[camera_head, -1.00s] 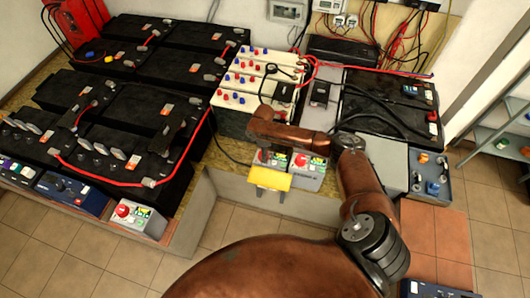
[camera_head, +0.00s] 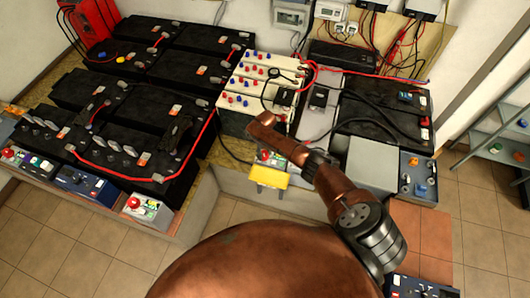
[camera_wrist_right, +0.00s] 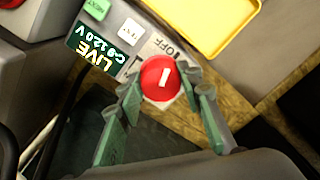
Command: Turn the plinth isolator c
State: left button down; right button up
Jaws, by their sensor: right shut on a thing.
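In the wrist view a round red knob (camera_wrist_right: 162,78) with a white bar sits on a grey isolator box (camera_wrist_right: 140,30). The box has a green LIVE display (camera_wrist_right: 95,50), and the letters OFF are printed beside the knob. My right gripper (camera_wrist_right: 165,90) has its two green fingers on either side of the knob, shut on it. The bar points nearly up the picture, tilted slightly. In the head view my brown right arm reaches over the plinth and hides most of the gripper; a red knob (camera_head: 264,155) shows just below the wrist. My left gripper is not in view.
A yellow box (camera_head: 268,177) is in front of the plinth, close to the held knob. White batteries (camera_head: 250,100) with cables stand behind my wrist. Black batteries (camera_head: 120,130) fill the left bench. A grey box (camera_head: 372,160) stands to the right.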

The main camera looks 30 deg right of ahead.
aim_at(265, 153)
jog(key=shift+m+p, duration=0.85)
jog(key=shift+m, duration=1.15)
jog(key=o, duration=1.2)
jog(key=shift+c, duration=0.2)
jog(key=shift+r, duration=0.1)
notch_tip(265, 153, up, 12)
jog(key=shift+d, duration=0.15)
